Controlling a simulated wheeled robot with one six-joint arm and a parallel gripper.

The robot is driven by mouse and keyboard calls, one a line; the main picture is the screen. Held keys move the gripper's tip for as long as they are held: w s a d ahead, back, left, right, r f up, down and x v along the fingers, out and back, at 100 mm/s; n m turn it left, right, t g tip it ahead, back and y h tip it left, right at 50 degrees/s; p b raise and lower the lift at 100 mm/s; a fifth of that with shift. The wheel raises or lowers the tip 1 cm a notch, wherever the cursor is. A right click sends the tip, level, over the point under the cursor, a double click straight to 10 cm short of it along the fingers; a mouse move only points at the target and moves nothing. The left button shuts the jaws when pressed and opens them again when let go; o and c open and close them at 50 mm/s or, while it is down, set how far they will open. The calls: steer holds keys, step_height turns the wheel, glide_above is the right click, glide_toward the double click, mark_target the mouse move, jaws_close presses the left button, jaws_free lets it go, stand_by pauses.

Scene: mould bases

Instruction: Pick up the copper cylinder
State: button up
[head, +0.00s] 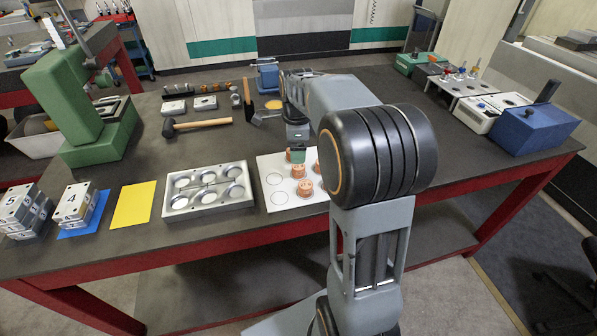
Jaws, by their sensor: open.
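Several short copper cylinders stand on a white board (265,165) near the front edge of the table. One copper cylinder (305,188) is nearest the front, another (298,171) is just behind it, and a third (317,167) is partly hidden by my arm. My gripper (297,155) points down over the back of the board, close above or around a cylinder there; it is too small to tell which. My gripper is open. My arm hides the right part of the board.
A grey mould base (208,208) with round cavities lies left of the board. Behind are a mallet (205,124), a hammer (248,100) and a blue vise (267,74). A yellow sheet (133,205) and numbered blocks (74,203) lie left. A blue box (535,130) stands right.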

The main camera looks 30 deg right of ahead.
mark_target(298, 166)
steer(key=shift+s+f, duration=0.15)
steer(key=shift+f, duration=1.6)
steer(key=shift+s+f, duration=0.15)
steer(key=shift+f, duration=1.6)
steer(key=c, duration=1.2)
